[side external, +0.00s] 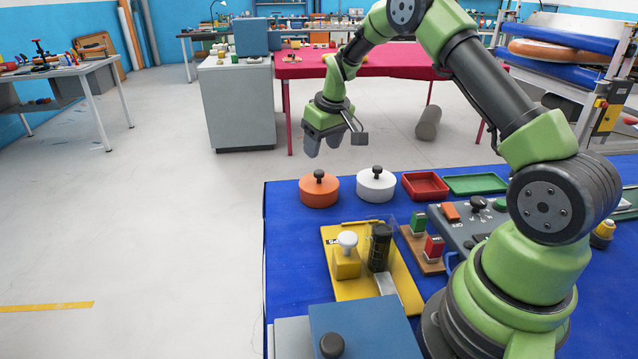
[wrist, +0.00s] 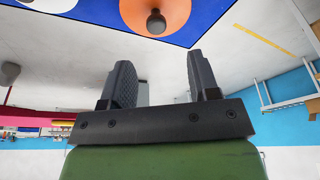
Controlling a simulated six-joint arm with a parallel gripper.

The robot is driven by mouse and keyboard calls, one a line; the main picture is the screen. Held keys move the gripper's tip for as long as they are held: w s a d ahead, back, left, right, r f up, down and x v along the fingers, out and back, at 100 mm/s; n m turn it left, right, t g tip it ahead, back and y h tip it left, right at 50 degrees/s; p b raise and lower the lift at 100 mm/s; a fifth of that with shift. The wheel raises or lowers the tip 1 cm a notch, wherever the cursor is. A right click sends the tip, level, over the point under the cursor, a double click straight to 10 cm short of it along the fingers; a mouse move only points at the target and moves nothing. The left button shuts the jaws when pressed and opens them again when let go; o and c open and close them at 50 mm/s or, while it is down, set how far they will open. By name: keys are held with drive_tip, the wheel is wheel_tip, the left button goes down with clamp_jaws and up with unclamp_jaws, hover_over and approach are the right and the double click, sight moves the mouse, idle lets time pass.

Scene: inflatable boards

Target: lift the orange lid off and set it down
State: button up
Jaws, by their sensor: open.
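The orange lid (side external: 319,180), with a black knob on top, sits on an orange round pot (side external: 319,198) at the far left corner of the blue table. In the wrist view the orange lid (wrist: 158,12) shows at the top edge, partly cut off, with its dark knob (wrist: 156,22) in sight. My gripper (side external: 322,145) is in the air above and behind the lid, apart from it. In the wrist view its two dark fingers (wrist: 160,85) stand wide apart with nothing between them.
A white lidded pot (side external: 376,184) stands right of the orange one. Beyond it are a red tray (side external: 425,186) and a green tray (side external: 476,184). A yellow board (side external: 345,288) with fixtures lies nearer. The blue table (side external: 290,240) is bare left of that board.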

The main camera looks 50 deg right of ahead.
sight(319, 171)
drive_tip(key=x, duration=0.8)
drive_tip(key=shift+s+d+f, duration=0.1)
drive_tip(key=shift+s+f, duration=0.1)
drive_tip(key=shift+s, duration=0.15)
drive_tip(key=c, duration=1)
